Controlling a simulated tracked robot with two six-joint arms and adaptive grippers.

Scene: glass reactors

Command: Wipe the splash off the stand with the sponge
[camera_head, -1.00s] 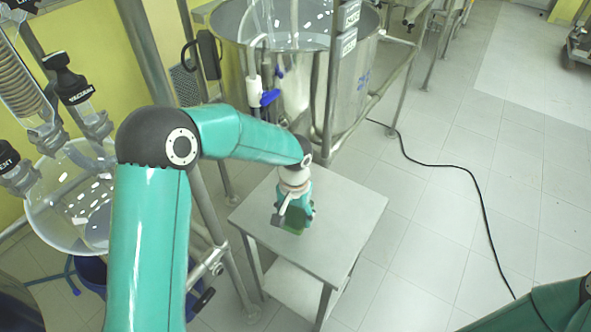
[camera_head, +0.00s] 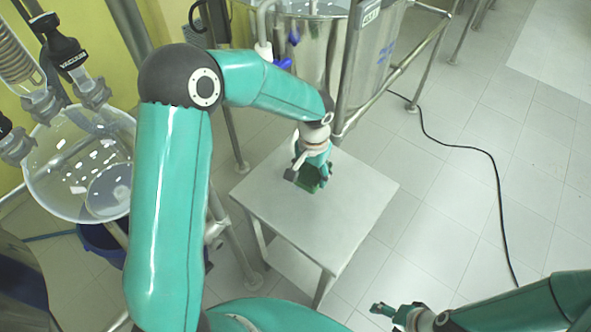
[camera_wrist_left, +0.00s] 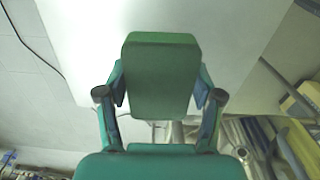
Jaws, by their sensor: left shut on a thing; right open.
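The stand (camera_head: 345,210) is a small grey metal table with a flat top and a lower shelf. My left gripper (camera_head: 310,176) is over the back part of its top, shut on the green sponge (camera_wrist_left: 160,75). In the left wrist view the sponge is a block between the two fingers, with the pale stand top (camera_wrist_left: 235,30) behind it. I cannot tell whether the sponge touches the top. No splash shows on the visible top; the gripper and sponge hide part of it. My right gripper (camera_head: 383,309) is open and empty, low at front right of the stand.
A large steel vessel (camera_head: 310,45) with pipes stands behind the stand. Glass reactor vessels (camera_head: 85,165) and metal posts are at the left. A black cable (camera_head: 485,155) lies on the tiled floor, which is otherwise free at the right.

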